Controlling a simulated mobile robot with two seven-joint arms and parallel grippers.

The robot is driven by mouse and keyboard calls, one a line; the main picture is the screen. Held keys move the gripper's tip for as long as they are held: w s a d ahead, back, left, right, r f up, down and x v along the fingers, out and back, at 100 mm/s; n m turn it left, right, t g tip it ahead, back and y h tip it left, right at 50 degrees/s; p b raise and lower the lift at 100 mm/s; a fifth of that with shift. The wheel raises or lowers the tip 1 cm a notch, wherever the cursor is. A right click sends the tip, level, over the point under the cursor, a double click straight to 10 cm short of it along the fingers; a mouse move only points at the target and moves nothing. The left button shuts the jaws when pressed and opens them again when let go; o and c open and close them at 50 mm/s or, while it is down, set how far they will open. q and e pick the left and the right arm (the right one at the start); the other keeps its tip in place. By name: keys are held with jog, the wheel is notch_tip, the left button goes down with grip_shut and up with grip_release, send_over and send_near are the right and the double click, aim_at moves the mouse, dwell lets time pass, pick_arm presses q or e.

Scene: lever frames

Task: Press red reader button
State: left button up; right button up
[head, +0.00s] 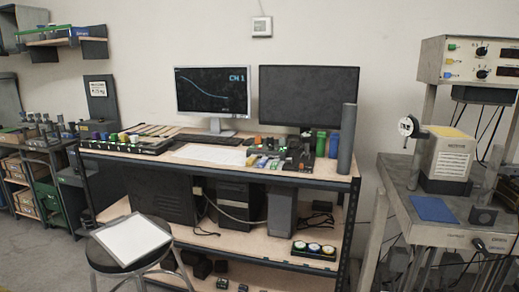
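I cannot clearly make out a red button or tell which device is the reader. A dark device (299,155) with small green lights sits on the workbench (340,183) below the right monitor. A dark strip (125,147) with several small coloured caps lies at the bench's left end. A control box (470,62) with coloured buttons and black knobs stands at the upper right. Neither of my grippers is in view.
A left monitor (213,92) shows a curve; the right monitor (309,97) is dark. A stool (130,240) with a white sheet stands front left. A grey side table (462,232) with a blue mat (433,208) is at right. Floor (50,262) shows at left.

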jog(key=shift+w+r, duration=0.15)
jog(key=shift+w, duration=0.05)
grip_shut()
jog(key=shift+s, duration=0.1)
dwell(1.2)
